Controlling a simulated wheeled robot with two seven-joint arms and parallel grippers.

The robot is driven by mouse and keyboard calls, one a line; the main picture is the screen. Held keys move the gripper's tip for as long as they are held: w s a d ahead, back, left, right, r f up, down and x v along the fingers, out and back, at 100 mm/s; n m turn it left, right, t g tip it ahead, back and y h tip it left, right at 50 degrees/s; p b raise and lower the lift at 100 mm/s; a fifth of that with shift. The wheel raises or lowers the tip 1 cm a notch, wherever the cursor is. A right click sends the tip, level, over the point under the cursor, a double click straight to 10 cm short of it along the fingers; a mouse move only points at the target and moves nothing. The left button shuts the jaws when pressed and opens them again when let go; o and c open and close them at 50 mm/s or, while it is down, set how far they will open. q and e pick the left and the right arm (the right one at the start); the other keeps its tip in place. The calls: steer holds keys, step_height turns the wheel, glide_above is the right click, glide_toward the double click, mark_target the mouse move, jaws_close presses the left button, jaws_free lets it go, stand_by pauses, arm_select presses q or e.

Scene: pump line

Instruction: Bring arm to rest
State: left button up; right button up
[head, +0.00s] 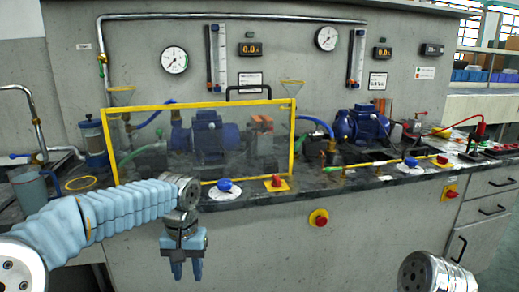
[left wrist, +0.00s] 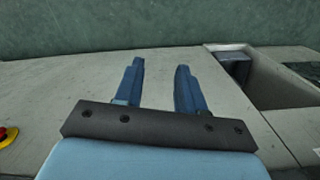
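My left arm (head: 110,212) comes in from the left, its light blue links stretched out in front of the bench. My left gripper (head: 187,270) hangs pointing down in front of the grey bench front, below the worktop edge. In the left wrist view the two blue fingers (left wrist: 156,88) are apart with nothing between them, so it is open and empty. A metal part of my right arm (head: 432,272) shows at the lower right; its gripper is out of view.
The bench worktop (head: 375,180) carries a yellow-framed clear guard (head: 200,104) over a blue pump, and a second blue pump (head: 362,125) right of it. Red knobs and a red stop button (head: 318,218) sit along the front. Drawers (head: 490,184) are at the right.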

arm_select(q)
steer(key=s+d+f+h, duration=0.1)
steer(key=s+d+f, duration=0.15)
steer(key=f, duration=0.85)
steer(key=s+d+f+h, duration=0.1)
steer(key=d+f+h, duration=0.15)
steer(key=f, duration=0.85)
steer(key=s+d+f+n+t, duration=0.1)
steer(key=s+f, duration=1.4)
steer(key=f, duration=0.1)
steer(key=shift+s+n+h, duration=0.3)
steer(key=shift+s+h, duration=0.05)
steer(key=shift+s, duration=0.05)
